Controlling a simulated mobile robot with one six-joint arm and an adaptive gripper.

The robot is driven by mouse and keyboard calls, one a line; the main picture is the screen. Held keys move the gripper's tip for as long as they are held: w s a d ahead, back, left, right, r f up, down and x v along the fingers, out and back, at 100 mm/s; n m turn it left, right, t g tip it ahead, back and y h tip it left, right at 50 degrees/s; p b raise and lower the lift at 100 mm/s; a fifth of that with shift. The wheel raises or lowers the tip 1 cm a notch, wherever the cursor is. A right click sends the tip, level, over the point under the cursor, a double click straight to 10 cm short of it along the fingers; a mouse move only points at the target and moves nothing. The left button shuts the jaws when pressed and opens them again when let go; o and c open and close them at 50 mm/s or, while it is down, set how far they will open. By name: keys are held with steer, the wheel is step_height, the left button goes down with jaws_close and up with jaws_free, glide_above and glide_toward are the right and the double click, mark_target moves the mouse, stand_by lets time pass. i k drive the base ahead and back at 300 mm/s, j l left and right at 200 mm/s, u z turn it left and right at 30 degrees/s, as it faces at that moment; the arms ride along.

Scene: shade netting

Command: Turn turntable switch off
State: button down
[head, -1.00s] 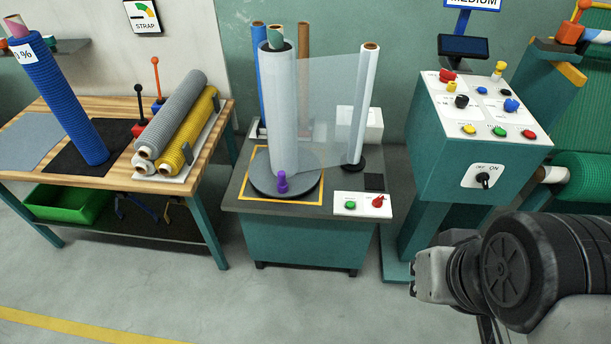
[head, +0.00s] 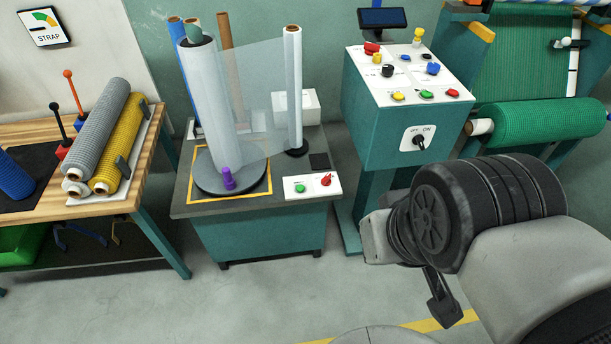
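The wrapping turntable is a dark round disc (head: 203,183) on a teal-sided bench, with a roll of grey netting (head: 210,105) standing on it. A white panel (head: 312,190) on the bench's front right corner carries a red turn switch (head: 327,180) and a green button (head: 300,188). A larger teal control box (head: 378,150) to the right has a black rotary switch (head: 419,142) on a white OFF/ON plate. Which way either knob is set is too small to tell. A dark finger-like part of my gripper (head: 442,310) shows below my arm, away from both switches; its opening is hidden.
Clear film stretches from the netting roll to a thin white roll (head: 293,90). A wooden table (head: 148,165) with grey and yellow rolls stands left. A green netting roll (head: 545,122) is on a rack at right. The floor in front of the bench is clear.

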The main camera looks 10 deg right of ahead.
mark_target(326, 181)
steer(key=i+l, duration=0.1)
steer(key=l, duration=0.35)
steer(key=i+l, duration=0.15)
steer(key=l, duration=0.3)
steer(key=i+l, duration=0.1)
steer(key=l, duration=0.3)
steer(key=i+l, duration=0.15)
steer(key=l, duration=0.3)
steer(key=i+j, duration=0.5)
steer(key=j, duration=0.2)
steer(key=j+u, duration=0.05)
